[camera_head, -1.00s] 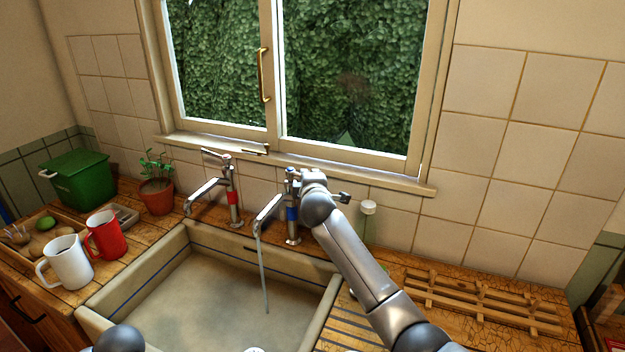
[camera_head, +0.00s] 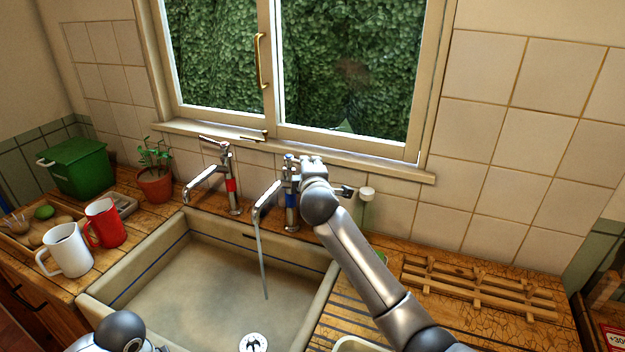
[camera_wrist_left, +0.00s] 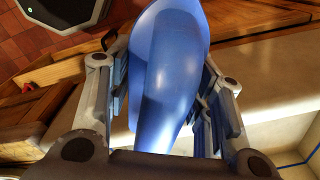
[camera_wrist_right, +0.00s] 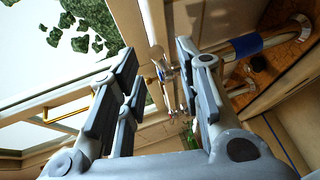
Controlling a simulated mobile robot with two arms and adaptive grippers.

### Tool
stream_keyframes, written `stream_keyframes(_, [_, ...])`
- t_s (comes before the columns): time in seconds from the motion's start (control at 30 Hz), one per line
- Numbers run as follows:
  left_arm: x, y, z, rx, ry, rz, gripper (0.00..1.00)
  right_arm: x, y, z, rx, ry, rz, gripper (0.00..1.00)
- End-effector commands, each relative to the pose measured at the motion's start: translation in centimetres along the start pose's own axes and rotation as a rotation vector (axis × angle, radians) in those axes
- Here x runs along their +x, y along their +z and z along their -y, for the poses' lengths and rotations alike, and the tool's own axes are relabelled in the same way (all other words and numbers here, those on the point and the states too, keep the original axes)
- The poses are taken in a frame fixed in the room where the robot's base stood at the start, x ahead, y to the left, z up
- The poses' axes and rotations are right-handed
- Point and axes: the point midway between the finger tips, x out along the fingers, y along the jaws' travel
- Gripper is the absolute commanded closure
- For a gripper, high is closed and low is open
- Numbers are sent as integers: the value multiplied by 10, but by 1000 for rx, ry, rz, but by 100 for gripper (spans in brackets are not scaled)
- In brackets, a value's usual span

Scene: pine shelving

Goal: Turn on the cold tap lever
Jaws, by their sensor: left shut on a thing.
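The cold tap (camera_head: 291,215) with a blue band stands behind the sink, and a thin stream of water (camera_head: 262,255) runs from its spout. In the right wrist view its blue band (camera_wrist_right: 248,45) shows at upper right. My right gripper (camera_wrist_right: 158,62) is at the top of this tap, fingers apart, with chrome tap parts showing beyond the gap. In the head view my wrist hides most of the fingers and the lever, so contact cannot be told. My left gripper (camera_wrist_left: 158,85) is shut on a smooth blue object (camera_wrist_left: 170,70), in front of the counter.
The red-banded hot tap (camera_head: 231,185) stands left of the cold tap. The sink (camera_head: 200,290) lies below. A white mug (camera_head: 70,252), red mug (camera_head: 106,224) and potted plant (camera_head: 155,185) are on the left. A white-capped bottle (camera_head: 367,210) and wooden rack (camera_head: 480,290) are right.

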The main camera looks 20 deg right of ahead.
Motion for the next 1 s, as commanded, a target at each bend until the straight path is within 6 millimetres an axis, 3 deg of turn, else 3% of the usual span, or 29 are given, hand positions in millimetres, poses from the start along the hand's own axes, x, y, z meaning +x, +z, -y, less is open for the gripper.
stream_keyframes(0.3, [0,0,0,0,0,0,75,-46,0,1,-1,0,-1,67])
stream_keyframes(0.5, [0,0,0,0,0,0,75,-66,0,1,-1,0,0,67])
stream_keyframes(1.0, [0,0,0,0,0,0,75,-73,0,1,-1,-1,1,67])
